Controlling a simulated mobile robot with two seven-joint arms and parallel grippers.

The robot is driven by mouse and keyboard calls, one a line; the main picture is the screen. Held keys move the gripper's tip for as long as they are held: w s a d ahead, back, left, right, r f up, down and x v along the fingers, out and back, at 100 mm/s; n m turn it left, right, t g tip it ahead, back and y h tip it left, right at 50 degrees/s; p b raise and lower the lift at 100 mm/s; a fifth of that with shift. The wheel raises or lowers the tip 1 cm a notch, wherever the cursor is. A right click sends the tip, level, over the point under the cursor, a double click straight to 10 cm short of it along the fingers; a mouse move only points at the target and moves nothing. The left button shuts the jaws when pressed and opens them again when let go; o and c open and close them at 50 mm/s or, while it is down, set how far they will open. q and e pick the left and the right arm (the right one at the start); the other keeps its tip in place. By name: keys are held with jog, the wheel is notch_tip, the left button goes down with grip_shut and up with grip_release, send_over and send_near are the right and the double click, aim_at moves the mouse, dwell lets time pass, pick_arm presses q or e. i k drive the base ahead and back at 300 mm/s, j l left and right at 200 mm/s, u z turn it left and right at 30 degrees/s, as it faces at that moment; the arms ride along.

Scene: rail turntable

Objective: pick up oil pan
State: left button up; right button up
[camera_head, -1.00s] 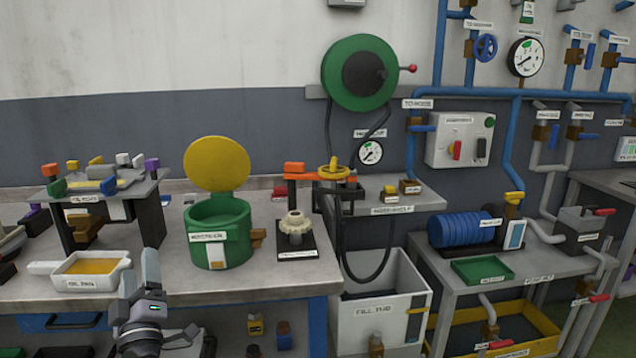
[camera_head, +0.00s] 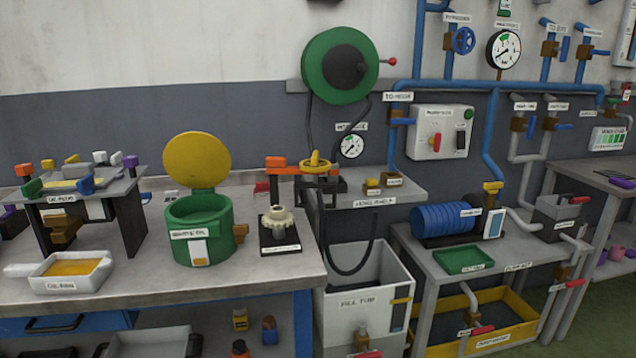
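The oil pan (camera_head: 70,285) is a white tray with a handle pointing left and yellow-orange oil inside. It sits on the left workbench (camera_head: 215,280) near the front edge, with a label on its front. Neither of my grippers shows in the head view now. Nothing covers the pan.
A small raised stand (camera_head: 122,205) with coloured handles stands behind the pan. A green pot (camera_head: 197,240) with an open yellow lid is to its right, then a gear on a black base (camera_head: 279,236). Bare bench lies between pan and pot. A white tub (camera_head: 362,305) stands right of the bench.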

aim_at(81, 272)
jog(key=u, duration=1.45)
